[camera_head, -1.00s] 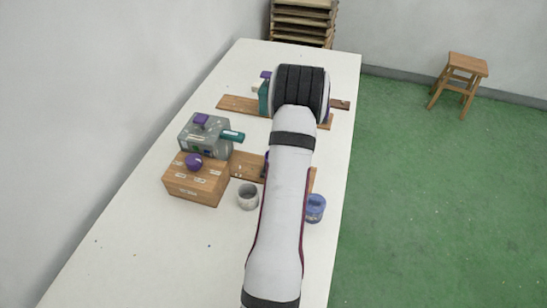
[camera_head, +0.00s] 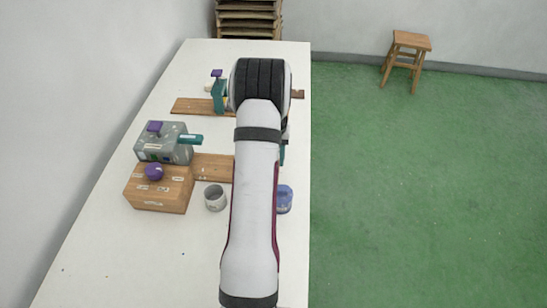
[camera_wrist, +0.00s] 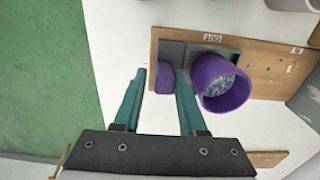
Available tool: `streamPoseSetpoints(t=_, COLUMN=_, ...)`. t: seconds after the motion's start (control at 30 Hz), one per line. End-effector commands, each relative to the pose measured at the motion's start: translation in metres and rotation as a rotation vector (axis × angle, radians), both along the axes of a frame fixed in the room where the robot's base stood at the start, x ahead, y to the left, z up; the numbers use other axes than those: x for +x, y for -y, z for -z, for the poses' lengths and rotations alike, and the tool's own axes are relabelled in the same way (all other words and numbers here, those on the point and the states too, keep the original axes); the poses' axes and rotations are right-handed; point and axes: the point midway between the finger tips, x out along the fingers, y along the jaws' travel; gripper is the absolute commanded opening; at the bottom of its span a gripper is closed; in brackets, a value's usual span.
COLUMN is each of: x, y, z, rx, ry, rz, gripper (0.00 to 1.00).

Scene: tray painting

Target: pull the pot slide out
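The pot slide (camera_wrist: 171,54) is a dark grey plate at the end of a wooden board, under a small upside-down label. A purple block like a handle (camera_wrist: 164,78) sticks out at its end. A purple pot (camera_wrist: 222,84) with a grey, mottled inside stands at the slide, right of the handle. My gripper (camera_wrist: 161,76) is open, with two teal fingers on either side of the purple handle. The right finger looks close to it and a gap shows on the left; contact cannot be told. In the head view my arm hides the slide and most of the gripper.
A wooden box with a purple knob (camera_head: 160,190), a grey box with a purple top piece (camera_head: 160,145), a grey cup (camera_head: 215,197) and a blue can (camera_head: 284,199) stand on the white table (camera_head: 130,255). Another board (camera_head: 195,106) lies farther back. The near table is clear.

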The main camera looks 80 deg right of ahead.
Motion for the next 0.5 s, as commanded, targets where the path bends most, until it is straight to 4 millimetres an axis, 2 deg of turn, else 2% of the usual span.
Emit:
streamPoseSetpoints(t=0.27, x=0.001, y=0.0, z=-0.004, rx=0.0, ry=0.001, rz=0.0, gripper=0.4)
streamPoseSetpoints(t=0.37, x=0.001, y=0.001, z=-0.018, rx=-0.002, ry=0.001, rz=-0.001, gripper=0.4)
streamPoseSetpoints(t=0.5, x=0.001, y=0.001, z=-0.051, rx=-0.004, ry=0.001, rz=0.0, gripper=0.4)
